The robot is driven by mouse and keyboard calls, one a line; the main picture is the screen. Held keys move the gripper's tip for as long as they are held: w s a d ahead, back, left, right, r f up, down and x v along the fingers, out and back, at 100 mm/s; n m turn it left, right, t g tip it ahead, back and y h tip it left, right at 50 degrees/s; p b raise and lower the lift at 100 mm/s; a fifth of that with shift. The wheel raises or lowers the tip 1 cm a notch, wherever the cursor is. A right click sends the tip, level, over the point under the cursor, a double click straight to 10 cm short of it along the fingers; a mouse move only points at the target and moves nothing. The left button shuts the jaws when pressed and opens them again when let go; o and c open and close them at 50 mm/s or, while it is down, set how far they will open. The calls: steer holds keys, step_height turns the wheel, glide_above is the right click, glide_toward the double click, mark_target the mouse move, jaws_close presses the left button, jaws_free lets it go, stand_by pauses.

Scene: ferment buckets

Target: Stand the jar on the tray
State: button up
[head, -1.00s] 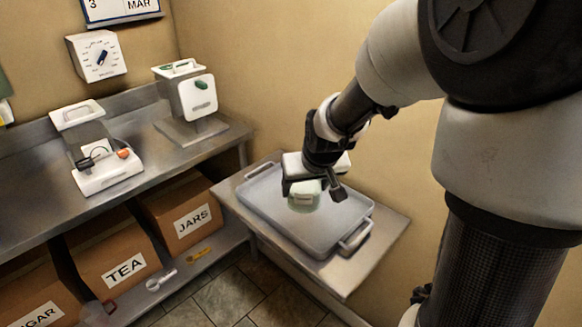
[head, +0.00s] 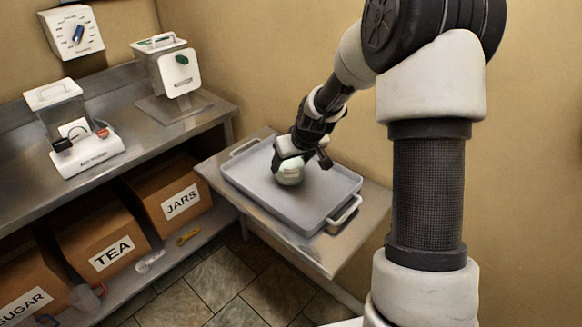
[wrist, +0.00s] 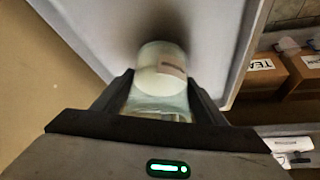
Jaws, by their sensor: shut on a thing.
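The jar (head: 290,174) is a small pale glass jar with a whitish content. My gripper (head: 301,159) is shut on it, low over the middle of the tray. In the wrist view the jar (wrist: 160,84) sits between the two dark fingers, with a dark shadow on the tray beyond it. The tray (head: 335,184) is grey, shallow and rimmed, with a handle at each end. I cannot tell whether the jar's base touches the tray floor.
The tray stands on a metal side table (head: 365,215) against the wall. A metal counter (head: 110,185) with white machines is on the left, with cardboard boxes marked JARS (head: 178,204), TEA (head: 112,252) and SUGAR (head: 25,300) below. The rest of the tray is bare.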

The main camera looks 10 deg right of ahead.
steer(key=shift+w+f, duration=0.1)
steer(key=shift+f, duration=0.55)
steer(key=shift+f, duration=0.15)
steer(key=o, duration=1.6)
steer(key=shift+r, duration=0.35)
steer(key=p+v, duration=0.1)
steer(key=v, duration=1)
steer(key=shift+s+r, duration=0.2)
steer(key=shift+s, duration=0.15)
